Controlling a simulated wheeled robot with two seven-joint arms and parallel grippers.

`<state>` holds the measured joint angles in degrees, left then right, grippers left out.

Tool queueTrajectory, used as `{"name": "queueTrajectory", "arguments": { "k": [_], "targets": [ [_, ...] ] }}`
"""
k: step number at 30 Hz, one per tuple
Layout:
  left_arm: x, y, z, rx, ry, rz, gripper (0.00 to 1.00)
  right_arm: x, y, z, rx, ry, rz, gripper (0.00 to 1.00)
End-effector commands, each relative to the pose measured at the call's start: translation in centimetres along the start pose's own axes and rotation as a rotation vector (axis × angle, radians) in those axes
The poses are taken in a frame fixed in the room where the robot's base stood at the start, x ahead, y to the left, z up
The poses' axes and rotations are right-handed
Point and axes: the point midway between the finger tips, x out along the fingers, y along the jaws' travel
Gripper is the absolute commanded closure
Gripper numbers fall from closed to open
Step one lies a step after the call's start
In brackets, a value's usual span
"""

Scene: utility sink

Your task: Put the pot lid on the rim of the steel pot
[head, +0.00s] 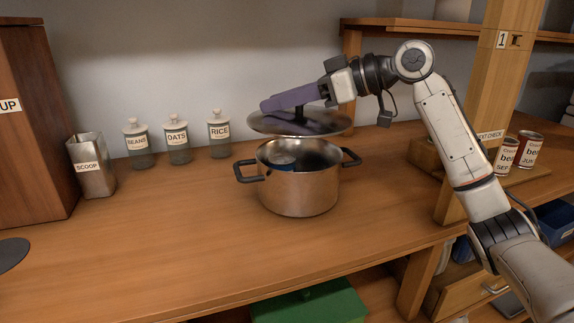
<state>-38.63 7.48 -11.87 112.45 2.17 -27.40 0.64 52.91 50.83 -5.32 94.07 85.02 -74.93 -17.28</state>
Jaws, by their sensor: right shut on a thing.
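The steel pot (298,190) stands upright on the wooden counter, with black side handles and an open top. Something dark blue with a round pale top shows inside it. The pot lid (268,125) is a grey disc held above the pot, apart from the rim and roughly level. Its dark knob is between the fingers of my right gripper (296,103), which is shut on it. The lid overhangs the pot mouth, mostly toward the back. My left gripper is not in view.
Jars of beans (137,150), oats (177,148) and rice (219,140) stand behind the pot to the left, near a steel scoop holder (92,172). Cans (529,150) stand at the right past a wooden post (492,90).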

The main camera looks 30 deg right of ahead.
Motion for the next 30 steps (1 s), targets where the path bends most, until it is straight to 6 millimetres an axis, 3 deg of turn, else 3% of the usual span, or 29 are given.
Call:
{"name": "queueTrajectory", "arguments": {
  "k": [19, 29, 30],
  "targets": [
    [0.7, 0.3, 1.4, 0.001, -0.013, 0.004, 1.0, 2.8, 0.3, 8.1, 0.009, 0.0, 0.009, 1.0],
    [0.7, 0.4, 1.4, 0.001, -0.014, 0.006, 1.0, 3.2, 0.3, 9.3, 0.008, -0.004, 0.007, 1.0],
    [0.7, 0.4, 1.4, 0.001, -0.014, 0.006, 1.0, 3.3, 0.3, 9.4, 0.009, -0.007, 0.006, 0.7]
  ]
}}
